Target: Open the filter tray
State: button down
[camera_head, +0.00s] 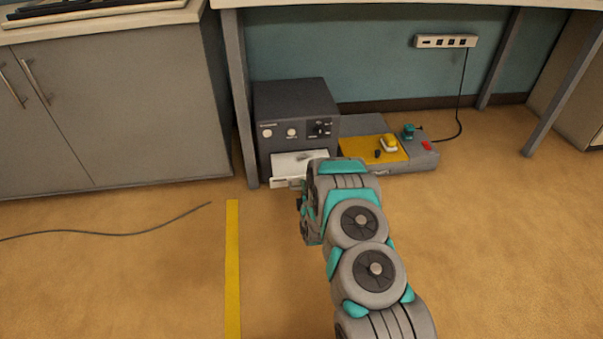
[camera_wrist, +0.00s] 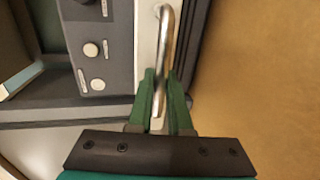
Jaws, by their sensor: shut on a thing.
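The filter tray (camera_head: 285,166) is a pale drawer low in the front of a dark grey box-shaped unit (camera_head: 293,100). It sticks out of the front, with its pale top side showing. In the wrist view, its pale front (camera_wrist: 146,35) carries a shiny metal bar handle (camera_wrist: 166,40). My gripper (camera_wrist: 162,84) has its two green fingers on either side of the handle's near part, shut on it. In the head view, my arm hides the right part of the tray front, the handle and most of my gripper.
The unit stands on the floor under a table, beside a table leg (camera_head: 238,100). To its right lies a low grey base with a yellow panel (camera_head: 360,151) and small items. A grey cabinet (camera_head: 120,110) stands left. A cable (camera_head: 110,231) lies on otherwise open floor.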

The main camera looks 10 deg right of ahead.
jog(key=shift+s+f+p, duration=0.1)
jog(key=shift+s+p, duration=0.3)
jog(key=shift+s, duration=1.9)
jog(key=c, duration=1.1)
grip_release()
jog(key=shift+c, duration=0.2)
jog(key=v, duration=0.7)
jog(key=shift+s, duration=0.4)
